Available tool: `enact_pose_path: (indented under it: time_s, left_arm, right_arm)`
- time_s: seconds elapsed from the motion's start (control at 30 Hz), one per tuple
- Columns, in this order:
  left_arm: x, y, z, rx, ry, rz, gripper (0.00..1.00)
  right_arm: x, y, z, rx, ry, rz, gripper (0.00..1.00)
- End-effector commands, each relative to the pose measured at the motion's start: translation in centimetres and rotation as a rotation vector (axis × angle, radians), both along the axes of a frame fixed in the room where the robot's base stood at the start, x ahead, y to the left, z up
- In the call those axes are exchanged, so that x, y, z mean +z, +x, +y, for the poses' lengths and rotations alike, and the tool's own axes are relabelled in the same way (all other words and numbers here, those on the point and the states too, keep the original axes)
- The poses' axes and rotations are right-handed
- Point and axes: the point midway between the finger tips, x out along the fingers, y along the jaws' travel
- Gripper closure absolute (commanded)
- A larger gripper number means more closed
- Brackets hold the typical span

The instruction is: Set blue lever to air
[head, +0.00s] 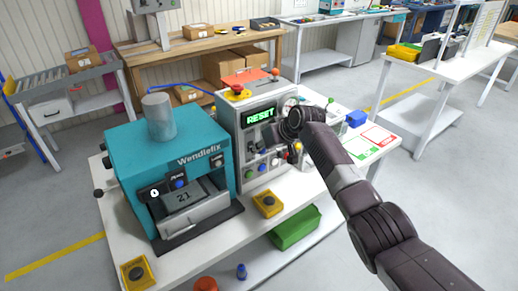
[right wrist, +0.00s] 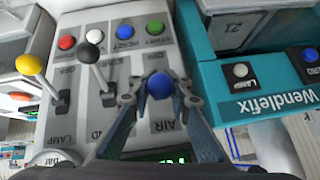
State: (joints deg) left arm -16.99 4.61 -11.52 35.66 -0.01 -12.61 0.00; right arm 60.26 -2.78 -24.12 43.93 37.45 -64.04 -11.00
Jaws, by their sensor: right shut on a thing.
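In the right wrist view, my right gripper (right wrist: 158,90) is shut around the blue ball knob of the blue lever (right wrist: 160,85), with one finger on each side. The lever's shaft and slot are largely hidden by the knob and fingers. The printed word AIR shows just below the knob in that view. In the head view, my right arm reaches from the lower right to the grey control panel (head: 242,150), and its wrist covers part of the panel. The display (head: 261,115) reads RESET in green. My left gripper is out of view.
Beside the blue lever are a black-knobbed lever (right wrist: 93,36) and a yellow-knobbed lever (right wrist: 29,65). A row of buttons, including a green one (right wrist: 155,27), lies beyond them. The teal Wendlefix machine (head: 125,145) adjoins the panel on the white table (head: 200,250).

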Motion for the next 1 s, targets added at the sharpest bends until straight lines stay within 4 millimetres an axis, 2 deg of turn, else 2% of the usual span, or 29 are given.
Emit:
enact_pose_path:
  time_s: [0.63, 0.67, 0.8, 1.0]
  left_arm:
    - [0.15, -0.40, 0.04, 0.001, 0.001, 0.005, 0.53]
    - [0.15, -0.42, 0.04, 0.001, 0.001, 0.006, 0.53]
    - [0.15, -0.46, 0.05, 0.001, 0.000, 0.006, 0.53]
    - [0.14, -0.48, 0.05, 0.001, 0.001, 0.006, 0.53]
  right_arm:
    - [0.06, 0.02, 0.03, 0.001, -0.022, 0.029, 1.00]
    - [0.06, 0.02, 0.03, 0.001, -0.022, 0.029, 0.82]
    - [0.08, 0.02, 0.04, 0.001, -0.021, 0.029, 0.66]
    - [0.11, 0.05, 0.06, 0.001, -0.020, 0.027, 0.64]
